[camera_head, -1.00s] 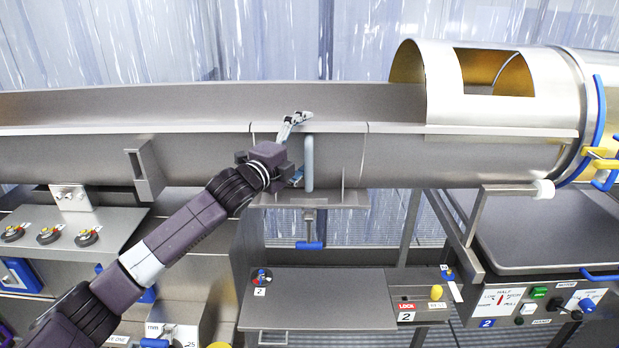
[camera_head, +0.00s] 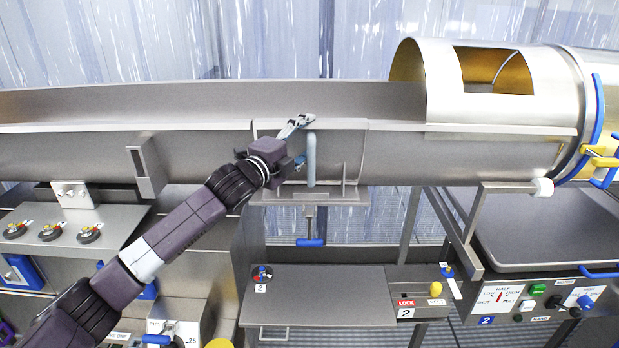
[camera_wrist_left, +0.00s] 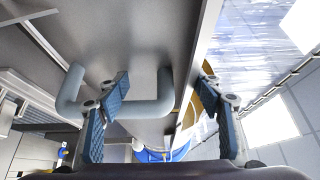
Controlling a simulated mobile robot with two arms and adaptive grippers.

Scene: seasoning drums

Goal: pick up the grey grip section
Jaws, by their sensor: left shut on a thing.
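The grey grip section (camera_head: 311,165) is an upright rounded bar on the front wall of the long steel trough. In the left wrist view it shows as a grey U-shaped handle (camera_wrist_left: 142,109) on a flat metal face. My left gripper (camera_head: 306,140) reaches it from the left and is shut on it, one finger above and one lower down in the head view. In the left wrist view the blue-padded fingers of the left gripper (camera_wrist_left: 165,80) show; one finger overlaps the handle and hides part of it. My right gripper is not in view.
The steel trough (camera_head: 180,105) runs across the view into a drum (camera_head: 560,85) with a cut-out at right. A small ledge and blue lever (camera_head: 310,242) sit below the grip. A grey table (camera_head: 320,290) stands lower down. A control panel (camera_head: 540,300) is at right.

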